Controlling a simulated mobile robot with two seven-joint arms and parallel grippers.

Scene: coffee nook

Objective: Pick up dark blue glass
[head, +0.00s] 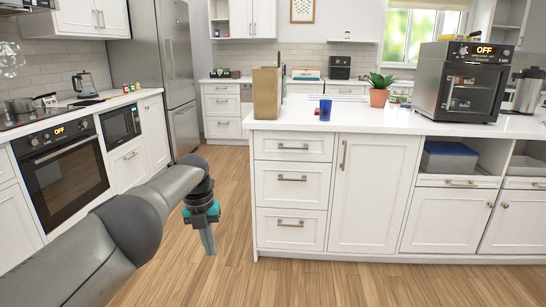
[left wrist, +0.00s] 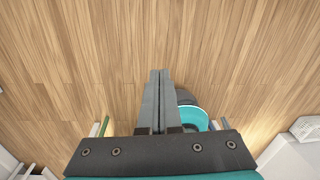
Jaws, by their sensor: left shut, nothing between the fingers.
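The dark blue glass (head: 325,110) stands upright on the white island counter (head: 420,123), near its front left part. My left gripper (head: 209,246) hangs low over the wood floor, to the left of the island and below counter height, well apart from the glass. In the left wrist view its two fingers (left wrist: 159,95) are together with nothing between them, pointing at bare floor. The glass does not show in the left wrist view. My right gripper is in neither view.
Left of the glass stands a tall brown box (head: 266,93). To its right are a potted plant (head: 380,90) and a black countertop oven (head: 462,82). The island's drawer front (head: 292,146) faces me. The floor (head: 222,160) between island and fridge is clear.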

